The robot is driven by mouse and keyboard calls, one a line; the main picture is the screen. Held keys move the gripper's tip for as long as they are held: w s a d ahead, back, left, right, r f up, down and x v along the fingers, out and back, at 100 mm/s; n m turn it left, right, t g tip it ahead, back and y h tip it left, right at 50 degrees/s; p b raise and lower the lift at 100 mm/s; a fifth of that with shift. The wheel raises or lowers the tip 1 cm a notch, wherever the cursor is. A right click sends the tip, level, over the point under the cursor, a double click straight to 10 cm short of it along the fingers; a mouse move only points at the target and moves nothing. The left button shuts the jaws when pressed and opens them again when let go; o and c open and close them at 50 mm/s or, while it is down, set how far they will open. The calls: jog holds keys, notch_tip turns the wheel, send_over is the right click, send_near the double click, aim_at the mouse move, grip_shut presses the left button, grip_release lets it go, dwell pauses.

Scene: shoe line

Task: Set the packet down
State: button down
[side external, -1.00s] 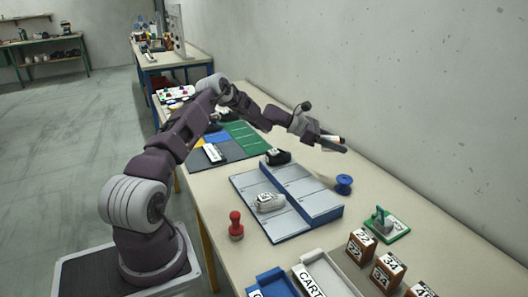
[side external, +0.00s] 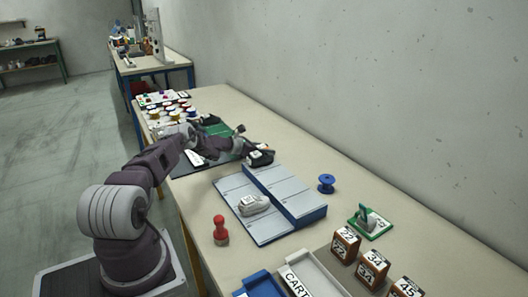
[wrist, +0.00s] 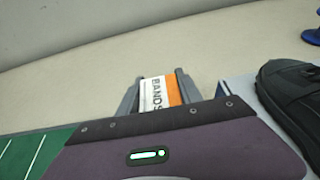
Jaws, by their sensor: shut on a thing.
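The packet (wrist: 160,93) is white and orange with the word BANDS on it. In the wrist view it sits between the two fingers of my gripper (wrist: 155,88), which is shut on it. Bare beige table shows beyond the fingertips; I cannot tell whether the packet touches it. In the side view my gripper (side external: 262,147) is low over the far part of the table, close by a black shoe (side external: 260,159).
The black shoe (wrist: 292,90) is close on the right in the wrist view; a green mat (wrist: 50,147) is at left. A grey compartment board (side external: 285,190) with a grey shoe (side external: 253,205), a blue spool (side external: 326,183) and a red stamp (side external: 220,230) stand nearer. Table by the wall is clear.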

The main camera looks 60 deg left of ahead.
jog(key=shift+f, duration=0.2)
jog(key=shift+f, duration=0.1)
jog(key=c, duration=0.8)
grip_release()
jog(key=shift+o, duration=0.4)
jog(key=v, duration=1.2)
